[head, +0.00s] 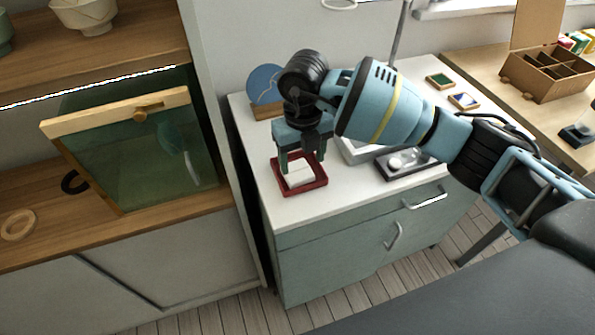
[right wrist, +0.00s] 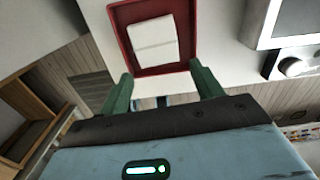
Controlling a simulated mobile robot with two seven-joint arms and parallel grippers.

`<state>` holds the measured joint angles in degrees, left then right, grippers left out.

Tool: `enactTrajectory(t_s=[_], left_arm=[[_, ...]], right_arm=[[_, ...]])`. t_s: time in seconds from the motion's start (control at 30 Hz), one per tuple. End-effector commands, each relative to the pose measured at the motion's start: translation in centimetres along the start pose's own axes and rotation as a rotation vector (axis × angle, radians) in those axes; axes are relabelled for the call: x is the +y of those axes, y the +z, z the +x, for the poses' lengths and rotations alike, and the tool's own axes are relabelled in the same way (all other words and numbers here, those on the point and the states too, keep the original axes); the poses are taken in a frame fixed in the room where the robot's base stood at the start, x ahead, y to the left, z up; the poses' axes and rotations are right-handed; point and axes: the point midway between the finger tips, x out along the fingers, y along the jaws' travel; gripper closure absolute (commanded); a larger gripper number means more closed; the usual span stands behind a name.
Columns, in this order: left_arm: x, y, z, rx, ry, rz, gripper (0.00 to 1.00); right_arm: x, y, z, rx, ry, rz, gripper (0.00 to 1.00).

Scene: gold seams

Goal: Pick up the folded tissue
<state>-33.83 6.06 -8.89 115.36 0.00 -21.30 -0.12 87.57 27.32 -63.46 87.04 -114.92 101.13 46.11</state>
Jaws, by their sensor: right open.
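The folded tissue (head: 299,174) is a small white square lying in a shallow dark red tray (head: 304,189) on the white top of the cabinet. In the right wrist view the tissue (right wrist: 153,38) lies flat in the red tray (right wrist: 121,14), ahead of the fingertips. My right gripper (head: 301,160) is open, pointing down just above the tray, with its green fingers apart. The right wrist view shows the gripper (right wrist: 164,78) with nothing between its fingers. My left gripper is not in view.
A dark tray with a small round item (head: 404,161) stands right of the red tray. A blue disc (head: 264,84) stands behind. A wooden compartment box (head: 545,75) is on the right-hand table. A shelf with a tilted, green glass-fronted door (head: 140,150) is at left.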

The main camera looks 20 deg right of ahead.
Motion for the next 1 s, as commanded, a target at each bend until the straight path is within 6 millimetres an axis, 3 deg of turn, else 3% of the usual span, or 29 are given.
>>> enactTrajectory(t_s=[0.17, 0.53, 0.77, 1.0], left_arm=[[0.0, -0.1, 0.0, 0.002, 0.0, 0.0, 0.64], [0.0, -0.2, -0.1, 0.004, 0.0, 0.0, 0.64], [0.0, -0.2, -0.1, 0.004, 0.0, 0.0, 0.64], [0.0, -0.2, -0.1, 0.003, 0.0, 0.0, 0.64]], right_arm=[[0.1, 0.1, 0.4, -0.001, 0.001, 0.0, 0.35], [0.2, 0.2, 4.9, 0.001, 0.001, 0.0, 0.35], [0.2, 0.3, 5.1, -0.002, 0.002, -0.001, 0.35], [0.2, 0.3, 5.1, -0.002, 0.002, -0.001, 0.62]])
